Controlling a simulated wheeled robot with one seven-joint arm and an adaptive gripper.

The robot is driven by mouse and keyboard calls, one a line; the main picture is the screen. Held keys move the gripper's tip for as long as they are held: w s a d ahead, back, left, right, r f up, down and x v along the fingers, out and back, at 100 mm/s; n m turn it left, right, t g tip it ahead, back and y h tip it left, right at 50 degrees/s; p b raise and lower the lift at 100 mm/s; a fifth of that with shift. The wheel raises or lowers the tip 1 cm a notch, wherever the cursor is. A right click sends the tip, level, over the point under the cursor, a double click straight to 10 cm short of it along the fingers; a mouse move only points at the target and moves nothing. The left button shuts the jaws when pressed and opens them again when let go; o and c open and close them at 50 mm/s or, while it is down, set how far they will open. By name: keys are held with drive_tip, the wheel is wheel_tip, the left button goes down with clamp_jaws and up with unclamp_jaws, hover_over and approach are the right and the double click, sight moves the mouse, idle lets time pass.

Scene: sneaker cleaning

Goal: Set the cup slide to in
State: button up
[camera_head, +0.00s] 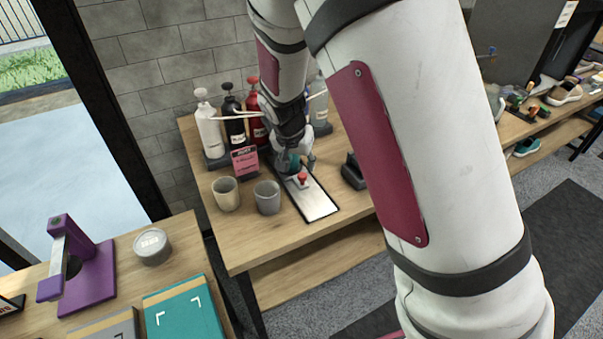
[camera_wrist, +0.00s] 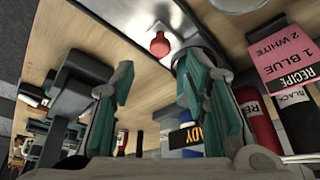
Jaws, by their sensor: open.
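The cup slide looks to be the pale metal plate (camera_head: 318,206) with a dark border and a red knob (camera_head: 303,177), lying on the wooden table. In the wrist view the red knob (camera_wrist: 160,45) stands on the metal plate (camera_wrist: 144,12), just beyond my fingertips. My gripper (camera_head: 298,163) is over the far end of the plate, close to the knob. In the wrist view my gripper (camera_wrist: 153,78) has its two green-padded fingers apart with nothing between them. I cannot tell the slide's in or out position.
A beige cup (camera_head: 226,195) and a grey cup (camera_head: 267,198) stand left of the plate. Pump bottles, including a white one (camera_head: 209,130), and a pink recipe card (camera_head: 245,161) stand behind. A dark block (camera_head: 353,171) is to the right. The table's front is clear.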

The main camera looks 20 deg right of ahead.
sight(302, 175)
drive_tip(key=x, duration=0.6)
drive_tip(key=shift+w+d+f, duration=0.15)
drive_tip(key=shift+w+f, duration=0.05)
drive_tip(key=shift+f, duration=0.15)
clamp_jaws()
